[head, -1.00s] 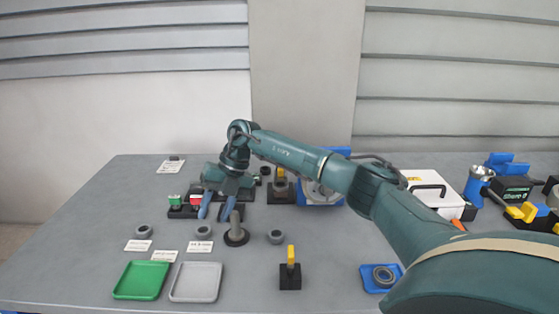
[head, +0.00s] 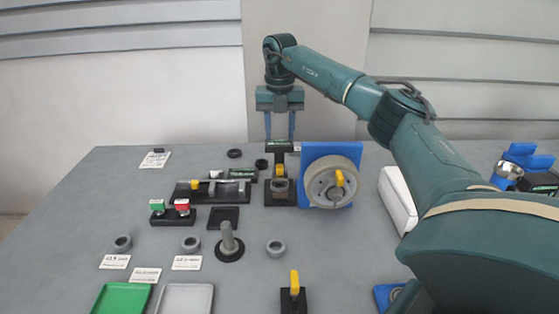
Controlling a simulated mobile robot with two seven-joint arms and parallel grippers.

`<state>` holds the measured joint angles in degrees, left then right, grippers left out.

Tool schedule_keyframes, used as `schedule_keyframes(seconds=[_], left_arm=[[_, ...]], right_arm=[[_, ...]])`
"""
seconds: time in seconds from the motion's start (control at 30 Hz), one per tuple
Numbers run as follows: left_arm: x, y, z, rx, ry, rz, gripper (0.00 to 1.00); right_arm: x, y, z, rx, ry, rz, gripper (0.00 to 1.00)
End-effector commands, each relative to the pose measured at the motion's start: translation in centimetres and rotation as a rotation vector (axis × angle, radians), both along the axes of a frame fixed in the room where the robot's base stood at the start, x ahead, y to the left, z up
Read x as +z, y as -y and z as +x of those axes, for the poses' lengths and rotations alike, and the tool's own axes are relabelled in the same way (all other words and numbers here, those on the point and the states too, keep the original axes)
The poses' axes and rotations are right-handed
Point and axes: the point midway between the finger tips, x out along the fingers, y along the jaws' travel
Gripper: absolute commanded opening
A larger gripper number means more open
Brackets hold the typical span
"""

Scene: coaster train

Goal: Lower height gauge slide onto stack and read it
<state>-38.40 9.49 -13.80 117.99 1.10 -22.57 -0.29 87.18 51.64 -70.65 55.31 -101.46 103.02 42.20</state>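My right gripper (head: 280,137) points down at the top of the gauge. Its two blue fingers are apart, one toward each side of the gauge head. I cannot tell whether they touch it. The gauge reading is too small to make out. My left gripper is out of view.
A blue block with a grey wheel (head: 318,188) stands close right of the gauge. A black fixture (head: 210,192) lies to the left. A green tray (head: 122,299) is front left.

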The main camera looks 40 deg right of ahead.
Motion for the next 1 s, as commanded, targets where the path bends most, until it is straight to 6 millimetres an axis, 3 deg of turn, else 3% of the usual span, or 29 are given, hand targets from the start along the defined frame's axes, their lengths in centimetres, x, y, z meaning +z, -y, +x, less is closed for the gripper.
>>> schedule_keyframes(seconds=[0.2, 0.5, 0.9, 1.0], left_arm=[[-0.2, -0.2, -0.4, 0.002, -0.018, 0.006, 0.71], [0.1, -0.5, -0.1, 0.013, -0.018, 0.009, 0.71], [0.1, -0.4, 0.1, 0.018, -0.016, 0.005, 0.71], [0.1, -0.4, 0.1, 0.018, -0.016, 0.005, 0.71]], right_arm=[[-4.9, 0.0, -0.1, 0.000, -0.006, 0.000, 0.40], [-9.2, 0.0, -0.1, 0.000, -0.002, 0.001, 0.40], [-9.9, 0.0, 0.0, 0.001, 0.001, 0.001, 0.40], [-9.9, 0.0, 0.0, 0.001, 0.001, 0.001, 0.32]])
